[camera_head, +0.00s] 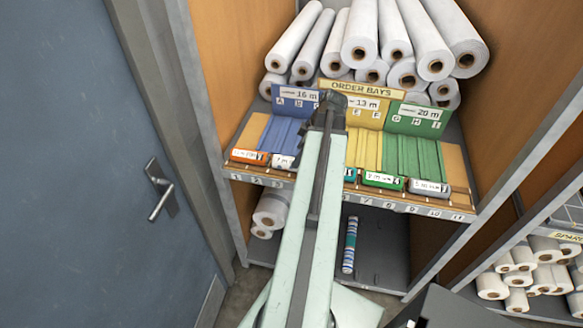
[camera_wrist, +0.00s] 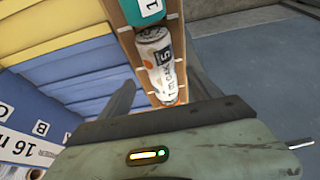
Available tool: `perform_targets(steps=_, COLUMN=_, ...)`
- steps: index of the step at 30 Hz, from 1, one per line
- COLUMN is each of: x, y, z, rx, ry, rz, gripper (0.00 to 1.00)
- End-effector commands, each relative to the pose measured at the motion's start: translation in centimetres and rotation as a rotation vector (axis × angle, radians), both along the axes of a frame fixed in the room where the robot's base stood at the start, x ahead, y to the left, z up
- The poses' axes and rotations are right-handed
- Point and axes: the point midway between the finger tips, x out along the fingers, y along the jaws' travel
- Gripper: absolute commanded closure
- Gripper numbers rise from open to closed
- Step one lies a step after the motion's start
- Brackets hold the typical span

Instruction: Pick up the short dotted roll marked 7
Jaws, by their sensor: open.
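A short whitish roll (camera_wrist: 154,52) lies in the front tray in the wrist view, its label ending in a 5. Its first digit looks like a 1 or 7, and I cannot tell whether it is dotted. A white roll (camera_head: 284,161) lies at the front of the blue bay in the head view, its label too small to read surely. My gripper (camera_wrist: 160,75) is open, with one finger on each side of the whitish roll's line; I cannot tell if they touch it. In the head view my gripper (camera_head: 330,104) is over the bays, partly hidden by my arm.
Beside it lies a teal roll (camera_wrist: 147,10). An orange roll (camera_head: 248,156), a green roll (camera_head: 384,181) and a grey roll (camera_head: 429,187) lie along the numbered shelf edge. Large rolls (camera_head: 360,40) are stacked behind. A door (camera_head: 80,180) is left.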

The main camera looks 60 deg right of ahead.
Motion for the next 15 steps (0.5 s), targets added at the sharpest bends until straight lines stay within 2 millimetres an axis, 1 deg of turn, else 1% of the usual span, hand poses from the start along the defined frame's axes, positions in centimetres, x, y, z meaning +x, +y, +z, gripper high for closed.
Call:
perform_targets(steps=2, x=0.1, y=0.0, z=-0.2, rx=0.0, ry=0.0, rz=0.0, gripper=0.27)
perform_targets(steps=4, x=0.3, y=0.2, z=-0.9, rx=0.0, ry=0.0, rz=0.0, gripper=0.27)
perform_targets(steps=9, x=1.6, y=0.7, z=-3.8, rx=0.0, ry=0.0, rz=0.0, gripper=0.27)
perform_targets(steps=11, x=1.9, y=0.8, z=-4.6, rx=0.0, ry=0.0, rz=-0.001, gripper=0.27)
perform_targets(steps=13, x=2.1, y=0.8, z=-4.8, rx=-0.001, ry=0.0, rz=-0.001, gripper=0.27)
perform_targets(steps=15, x=2.2, y=0.8, z=-4.6, rx=0.0, ry=0.0, rz=-0.002, gripper=0.27)
